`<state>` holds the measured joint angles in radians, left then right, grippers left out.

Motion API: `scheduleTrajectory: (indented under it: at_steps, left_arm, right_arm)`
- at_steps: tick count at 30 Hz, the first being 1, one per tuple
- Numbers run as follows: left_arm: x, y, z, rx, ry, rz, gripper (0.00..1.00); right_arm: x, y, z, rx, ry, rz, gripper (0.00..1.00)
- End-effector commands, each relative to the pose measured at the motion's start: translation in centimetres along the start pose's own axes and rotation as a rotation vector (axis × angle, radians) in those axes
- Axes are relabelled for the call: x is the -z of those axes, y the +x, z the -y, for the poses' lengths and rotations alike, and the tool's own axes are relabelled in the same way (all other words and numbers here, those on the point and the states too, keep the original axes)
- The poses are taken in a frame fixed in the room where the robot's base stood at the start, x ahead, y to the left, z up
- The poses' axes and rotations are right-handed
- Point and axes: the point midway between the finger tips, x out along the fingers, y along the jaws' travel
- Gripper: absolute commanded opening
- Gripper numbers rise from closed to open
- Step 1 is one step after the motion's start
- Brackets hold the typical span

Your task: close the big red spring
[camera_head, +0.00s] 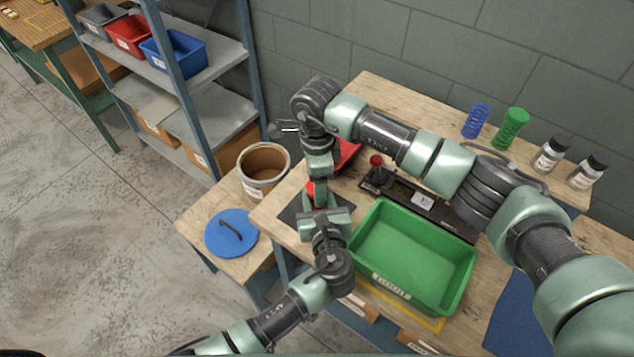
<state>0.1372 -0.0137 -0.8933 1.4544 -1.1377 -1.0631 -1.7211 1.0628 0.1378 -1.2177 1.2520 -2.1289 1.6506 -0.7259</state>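A small red piece (311,188), which may be the big red spring, shows between my two grippers above a dark mat (291,212). Most of it is hidden, so I cannot tell its shape. My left gripper (318,205) comes up from below, with its fingers right at the red piece. My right gripper (320,178) points down from above, its tip close to the same piece. The fingers overlap, and I cannot tell whether either gripper is open or shut. A red object (347,152), perhaps a bin, is partly hidden behind my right arm.
A dark device with a red knob (376,160) and a green bin (410,255) stand close by on the bench. A brown bucket (263,170) and blue lid (231,233) are at left. A blue spring (475,121), green spring (510,128) and two jars (551,154) stand behind.

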Motion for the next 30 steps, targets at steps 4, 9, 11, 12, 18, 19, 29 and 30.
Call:
scheduleTrajectory:
  at_steps: [4,9,11,12,18,19,29,30]
  left_arm:
    - [-0.1,0.0,0.0,0.0,-0.001,0.002,0.0]
    - [-0.1,0.0,0.0,0.0,-0.001,0.002,0.0]
    - [-0.1,0.0,0.0,0.0,-0.001,0.002,0.0]
    - [-0.1,0.0,0.0,0.0,-0.001,0.002,0.0]
    - [-0.1,0.0,0.0,0.0,-0.001,0.002,0.0]
    - [-0.1,0.0,0.0,0.0,-0.001,0.002,0.0]
    - [-0.1,0.0,0.0,0.0,-0.001,0.002,0.0]
    - [-0.1,0.0,0.0,0.0,-0.001,0.002,0.0]
  right_arm:
    - [0.1,-2.1,0.1,0.004,-0.001,-0.001,0.67]
    - [0.1,-3.8,0.0,0.002,0.0,-0.001,0.67]
    - [0.1,-3.9,0.0,0.0,0.001,-0.001,0.67]
    - [0.0,-3.8,0.0,0.0,0.001,-0.001,0.67]
    - [0.0,-4.0,0.0,0.001,0.0,-0.001,0.64]
    - [0.0,-4.3,0.1,0.002,0.0,-0.001,0.64]
    - [0.0,-7.3,0.0,-0.001,0.0,-0.001,0.64]
    - [0.0,-7.3,0.0,-0.001,0.0,-0.001,0.64]
